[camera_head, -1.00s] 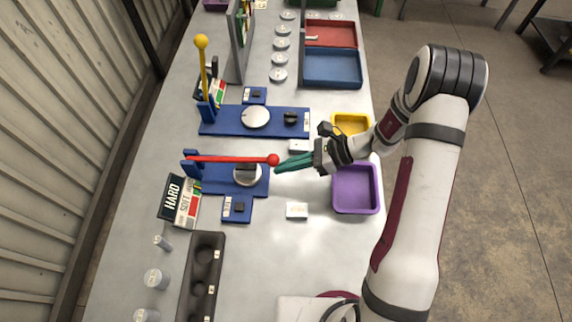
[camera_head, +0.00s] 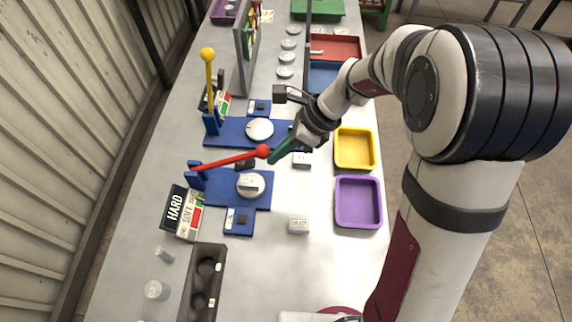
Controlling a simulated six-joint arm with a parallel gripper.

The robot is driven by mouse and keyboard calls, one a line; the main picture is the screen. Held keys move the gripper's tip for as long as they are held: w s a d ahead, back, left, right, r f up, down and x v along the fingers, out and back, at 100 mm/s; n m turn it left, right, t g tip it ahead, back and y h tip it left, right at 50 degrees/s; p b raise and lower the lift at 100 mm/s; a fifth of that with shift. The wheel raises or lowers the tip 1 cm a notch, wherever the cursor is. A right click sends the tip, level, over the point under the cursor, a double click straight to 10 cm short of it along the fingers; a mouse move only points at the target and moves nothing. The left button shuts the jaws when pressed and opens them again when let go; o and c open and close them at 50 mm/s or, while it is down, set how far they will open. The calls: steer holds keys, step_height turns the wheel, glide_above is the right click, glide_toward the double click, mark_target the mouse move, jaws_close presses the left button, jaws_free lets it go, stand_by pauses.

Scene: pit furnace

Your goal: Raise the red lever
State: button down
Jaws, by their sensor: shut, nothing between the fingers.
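The red lever (camera_head: 228,161) is hinged at a blue bracket on the left of its blue base (camera_head: 215,190). It slants slightly upward to the right and ends in a red ball (camera_head: 262,151). My gripper (camera_head: 272,158) has green fingers, shut and empty. Its fingertips are right beside the red ball, overlapping its lower right edge in the picture; I cannot tell whether they touch. A silver round disc (camera_head: 250,184) sits on the base below the lever.
A yellow lever (camera_head: 209,85) stands upright on another blue base behind. A HARD/SOFT sign (camera_head: 182,212) stands at the left. Yellow (camera_head: 355,149) and purple (camera_head: 358,203) trays lie to the right. The table between the red lever and purple tray is mostly clear.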

steer(key=a+r+h, duration=0.2)
steer(key=a+r, duration=0.1)
steer(key=a+r+h, duration=0.2)
steer(key=a+r, duration=0.1)
steer(key=r, duration=0.1)
steer(key=shift+r, duration=0.1)
steer(key=a+r+h, duration=0.3)
steer(key=a+r, duration=0.2)
steer(key=a, duration=0.5)
steer(key=d, duration=0.4)
step_height(320, 180, up, 9)
steer(key=a, duration=0.2)
steer(key=shift+d, duration=0.15)
